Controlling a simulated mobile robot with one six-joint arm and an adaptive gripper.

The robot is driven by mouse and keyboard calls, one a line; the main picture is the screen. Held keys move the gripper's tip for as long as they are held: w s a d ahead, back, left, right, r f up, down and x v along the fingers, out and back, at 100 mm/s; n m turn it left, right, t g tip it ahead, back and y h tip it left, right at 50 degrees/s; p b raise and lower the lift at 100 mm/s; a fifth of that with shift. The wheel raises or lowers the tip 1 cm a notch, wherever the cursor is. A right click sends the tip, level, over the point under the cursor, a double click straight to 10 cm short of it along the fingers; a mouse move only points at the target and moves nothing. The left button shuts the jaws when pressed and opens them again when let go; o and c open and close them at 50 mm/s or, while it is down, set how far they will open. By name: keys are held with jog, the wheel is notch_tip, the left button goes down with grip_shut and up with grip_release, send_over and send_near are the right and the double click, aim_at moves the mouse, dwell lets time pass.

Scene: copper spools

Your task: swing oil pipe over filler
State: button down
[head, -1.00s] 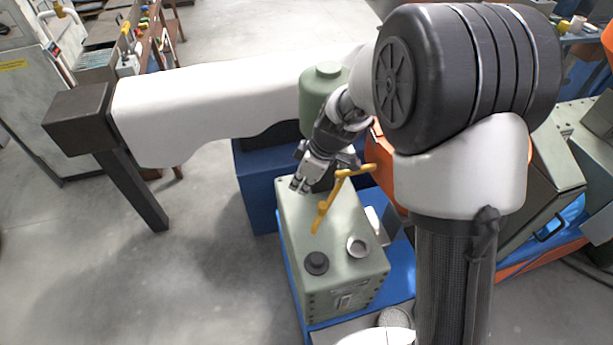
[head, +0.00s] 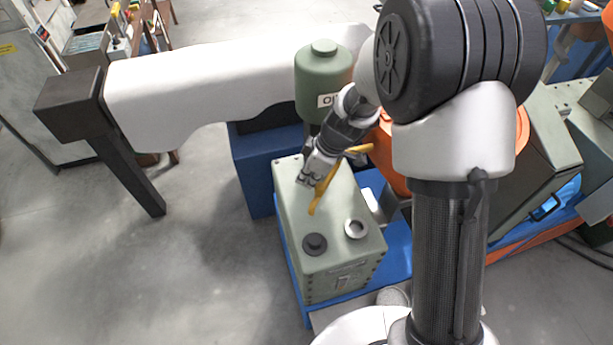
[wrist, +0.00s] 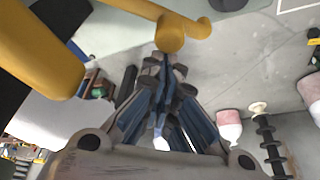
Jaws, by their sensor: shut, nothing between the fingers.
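The yellow oil pipe (head: 326,187) reaches out over the green box, its free end pointing toward the front. The filler, seemingly the open metal-rimmed neck (head: 356,228), is on the box top, to the right of and nearer than the pipe's end. My gripper (head: 307,181) is shut and empty, just left of the pipe; whether it touches cannot be told. In the wrist view the closed fingers (wrist: 169,62) point at the pipe's rounded yellow end (wrist: 171,32), which shows just beyond them. A thick length of pipe crosses the upper left there.
A green oil tank (head: 323,92) with a partly hidden label stands behind my wrist. A dark round cap (head: 314,243) sits on the green box (head: 340,270), left of the neck. An orange body (head: 384,152) is close right of the pipe. Open floor lies left.

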aim_at(319, 199)
jog(key=shift+d+f, duration=0.1)
jog(key=d+n+b, duration=0.1)
jog(key=b, duration=0.1)
jog(key=s+d+n+b, duration=0.1)
jog(key=b, duration=0.2)
jog(key=shift+s+d+f+g, duration=0.1)
jog(key=shift+s+f+g, duration=0.1)
jog(key=shift+s+g, duration=0.1)
jog(key=d+n+b, duration=0.1)
jog(key=s+d+n+b, duration=0.1)
jog(key=b, duration=0.1)
jog(key=shift+d+n+g, duration=0.2)
jog(key=shift+n+g, duration=0.1)
jog(key=shift+g, duration=0.1)
jog(key=shift+s+d+r+b, duration=0.15)
jog(key=shift+d+b, duration=0.2)
jog(key=shift+d, duration=0.2)
jog(key=shift+s+d+r+b, duration=0.15)
jog(key=shift+d+b, duration=0.15)
jog(key=shift+d, duration=0.3)
jog(key=shift+s+d+b, duration=0.15)
jog(key=shift+d+b, duration=0.2)
jog(key=shift+d, duration=0.2)
